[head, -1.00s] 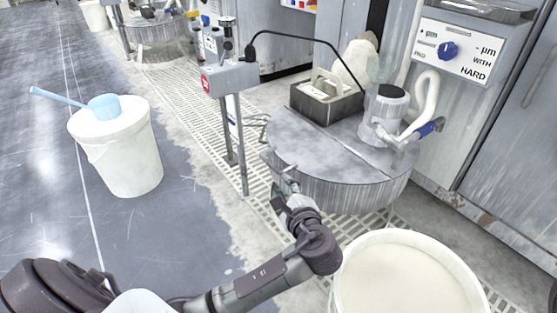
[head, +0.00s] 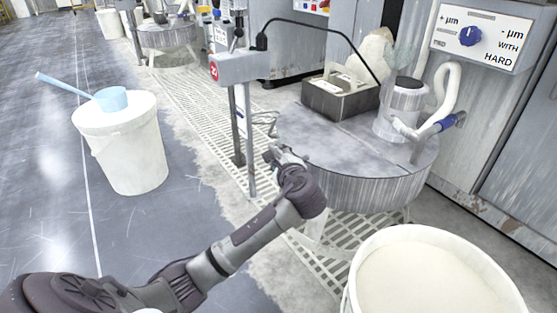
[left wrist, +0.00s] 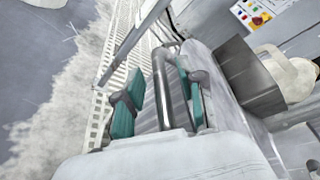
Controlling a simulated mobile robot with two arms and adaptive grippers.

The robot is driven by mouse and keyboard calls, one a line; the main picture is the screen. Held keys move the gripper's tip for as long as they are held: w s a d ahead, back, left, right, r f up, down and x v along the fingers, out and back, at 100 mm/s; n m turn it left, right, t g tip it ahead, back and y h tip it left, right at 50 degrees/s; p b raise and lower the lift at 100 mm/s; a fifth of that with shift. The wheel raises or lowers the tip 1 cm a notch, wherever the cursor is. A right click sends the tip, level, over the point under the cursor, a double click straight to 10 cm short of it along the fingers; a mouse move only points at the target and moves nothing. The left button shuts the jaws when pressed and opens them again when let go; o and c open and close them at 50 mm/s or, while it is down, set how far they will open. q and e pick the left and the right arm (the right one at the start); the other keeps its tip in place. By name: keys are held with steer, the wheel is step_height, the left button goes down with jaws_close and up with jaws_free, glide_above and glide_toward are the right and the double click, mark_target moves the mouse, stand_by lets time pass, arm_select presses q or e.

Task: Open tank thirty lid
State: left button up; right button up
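The round grey metal tank (head: 365,188) stands right of centre in the head view, with its flat lid (head: 315,135) lying level on top. A seam crosses the top. My left gripper (head: 273,155) is at the tank's left rim, partly hidden by its own wrist. In the left wrist view, a bent metal bar handle (left wrist: 162,85) stands between the two teal finger pads of my left gripper (left wrist: 158,100). The pads are apart, with visible gaps to the bar on both sides. My right gripper is not in view.
A grey post with a control box (head: 238,67) stands just left of the tank. A white bucket with a blue scoop (head: 125,150) is on the floor at left. A large pale tub (head: 435,275) sits in front. A metal box (head: 340,100) rests on the tank's far part.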

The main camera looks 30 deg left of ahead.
arm_select(q)
jaws_close()
stand_by(0.3)
